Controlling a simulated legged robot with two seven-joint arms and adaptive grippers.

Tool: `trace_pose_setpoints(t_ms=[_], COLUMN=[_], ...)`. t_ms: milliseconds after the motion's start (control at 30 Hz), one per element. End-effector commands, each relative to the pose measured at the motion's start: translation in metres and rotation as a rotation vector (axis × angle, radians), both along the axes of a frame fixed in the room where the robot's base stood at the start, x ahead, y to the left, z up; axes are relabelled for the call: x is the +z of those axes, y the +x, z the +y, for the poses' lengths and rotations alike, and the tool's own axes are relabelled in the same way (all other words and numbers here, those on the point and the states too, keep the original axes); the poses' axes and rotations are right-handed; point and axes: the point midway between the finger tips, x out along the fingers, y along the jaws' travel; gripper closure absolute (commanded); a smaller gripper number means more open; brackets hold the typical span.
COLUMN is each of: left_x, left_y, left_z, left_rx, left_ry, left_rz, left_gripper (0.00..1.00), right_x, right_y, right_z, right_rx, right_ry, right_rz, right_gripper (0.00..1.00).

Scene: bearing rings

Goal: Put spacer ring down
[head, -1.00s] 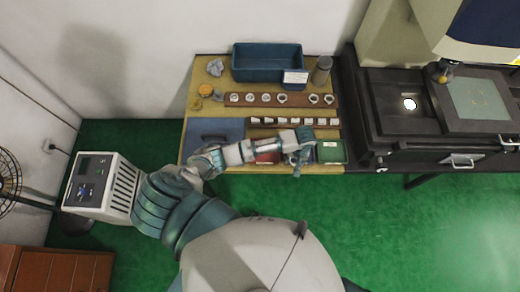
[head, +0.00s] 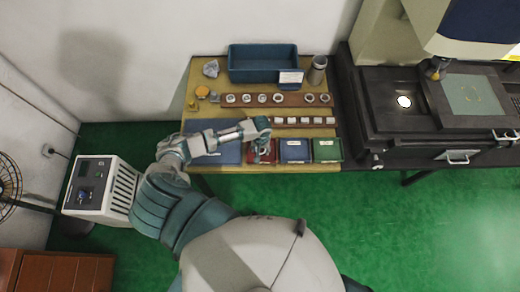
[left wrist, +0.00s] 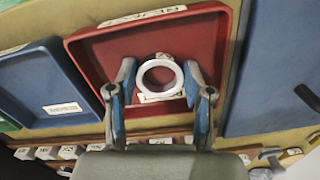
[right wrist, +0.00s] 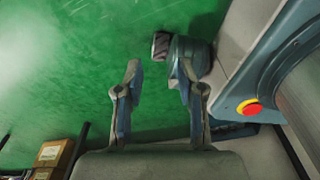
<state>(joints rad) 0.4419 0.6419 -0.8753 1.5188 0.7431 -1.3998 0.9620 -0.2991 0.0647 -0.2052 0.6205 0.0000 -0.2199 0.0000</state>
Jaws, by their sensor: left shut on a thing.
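The spacer ring (left wrist: 160,78) is a pale, smooth ring in the left wrist view. My left gripper (left wrist: 158,84) is shut on it, one finger on each side. The ring is over the red tray (left wrist: 90,62), which has a white label; I cannot tell whether it touches the tray's floor. In the head view my left gripper (head: 263,150) is over the red tray (head: 251,159) and hides much of it and the ring. My right gripper (right wrist: 157,75) is open and empty, above the green floor.
A blue tray (head: 294,143) and a green tray (head: 327,142) stand right of the red one. A blue mat or panel (head: 229,154) lies left. Behind are a strip of rings (head: 293,99), a strip of pale pieces (head: 303,120) and a teal bin (head: 262,76).

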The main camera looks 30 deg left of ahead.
Motion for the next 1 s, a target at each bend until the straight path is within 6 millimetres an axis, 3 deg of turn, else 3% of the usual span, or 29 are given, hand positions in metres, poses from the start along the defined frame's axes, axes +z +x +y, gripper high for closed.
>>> trace_pose_setpoints(t_ms=[233,267,367,733,867,1000], left_x=[-0.003,-0.003,-0.003,0.001,0.020,0.053], left_y=[-0.001,-0.001,-0.001,-0.001,0.000,0.000], left_z=[0.000,0.001,0.002,0.002,0.001,0.000], left_rx=[-0.001,0.000,-0.001,-0.001,-0.002,-0.002], left_ry=[-0.002,-0.002,-0.003,-0.003,-0.003,-0.003], left_rz=[0.003,0.003,0.002,0.001,-0.001,-0.002], left_gripper=[0.87,0.47,0.24,0.24,0.24,0.24], right_x=[0.000,0.000,0.001,0.001,0.003,0.007], right_y=[-0.001,-0.001,-0.001,-0.001,-0.001,-0.001], right_z=[-0.012,-0.014,-0.020,-0.018,-0.007,-0.003], right_rx=[0.001,0.001,-0.001,-0.001,-0.003,0.000], right_ry=[-0.015,-0.017,-0.024,-0.021,-0.007,-0.004], right_rz=[0.001,0.001,0.001,0.002,0.001,0.001], right_gripper=[0.62,0.62,0.62,0.62,0.62,0.62])
